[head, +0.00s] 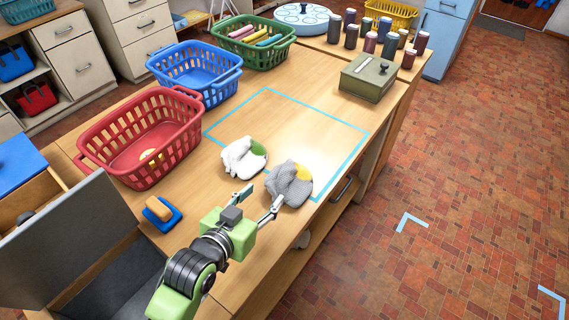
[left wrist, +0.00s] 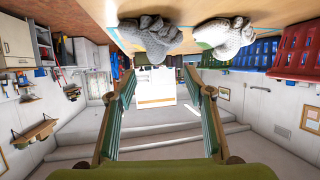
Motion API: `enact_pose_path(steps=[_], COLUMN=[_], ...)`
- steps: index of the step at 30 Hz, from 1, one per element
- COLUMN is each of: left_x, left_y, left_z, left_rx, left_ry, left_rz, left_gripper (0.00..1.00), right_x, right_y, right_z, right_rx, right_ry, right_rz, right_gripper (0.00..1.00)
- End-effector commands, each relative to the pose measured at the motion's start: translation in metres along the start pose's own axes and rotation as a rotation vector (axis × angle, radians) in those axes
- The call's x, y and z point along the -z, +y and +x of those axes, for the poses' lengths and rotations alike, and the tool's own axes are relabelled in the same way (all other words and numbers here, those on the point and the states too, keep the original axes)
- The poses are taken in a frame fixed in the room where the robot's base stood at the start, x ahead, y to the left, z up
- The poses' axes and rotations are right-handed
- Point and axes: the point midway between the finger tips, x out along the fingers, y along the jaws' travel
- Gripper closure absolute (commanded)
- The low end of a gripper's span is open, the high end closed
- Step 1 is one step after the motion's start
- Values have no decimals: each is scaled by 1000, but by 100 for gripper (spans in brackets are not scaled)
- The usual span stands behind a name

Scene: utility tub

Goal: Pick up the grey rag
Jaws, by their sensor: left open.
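The grey rag (head: 288,185) lies crumpled on the wooden worktop near its front edge, with a yellowish patch on it. A paler, whitish rag (head: 240,160) with a green-yellow patch lies just beyond it to the left. My left gripper (head: 262,198) is open and empty, its fingers pointing toward the rags, close to the grey one. In the left wrist view the picture is upside down; the grey rag (left wrist: 150,40) and the pale rag (left wrist: 226,36) show at the top, outside the open fingers (left wrist: 160,82). My right gripper is not in view.
A red basket (head: 110,130), a blue basket (head: 205,85) and a green basket (head: 270,50) line the worktop's far left. A blue-based brush (head: 160,213) lies near my arm. A green box (head: 367,80) stands back right. The blue-taped area is mostly clear.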

Motion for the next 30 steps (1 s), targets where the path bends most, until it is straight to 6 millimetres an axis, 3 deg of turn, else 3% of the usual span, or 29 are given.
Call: enact_pose_path(steps=[5, 13, 16, 23, 30], left_x=[2, 1, 1, 2, 2], left_y=[1, 0, 1, 1, 2], left_z=[28, 73, 80, 94, 125], left_rx=[-1, -1, -1, -1, -1], left_ry=[0, -1, 1, -1, 0], left_rz=[-2, -1, -1, -1, -2], left_gripper=[52, 52, 52, 52, 52], right_x=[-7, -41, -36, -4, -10], right_y=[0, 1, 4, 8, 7], right_z=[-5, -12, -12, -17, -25], right_rx=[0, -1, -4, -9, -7], right_ry=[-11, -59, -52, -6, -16], right_rz=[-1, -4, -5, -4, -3], right_gripper=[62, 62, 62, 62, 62])
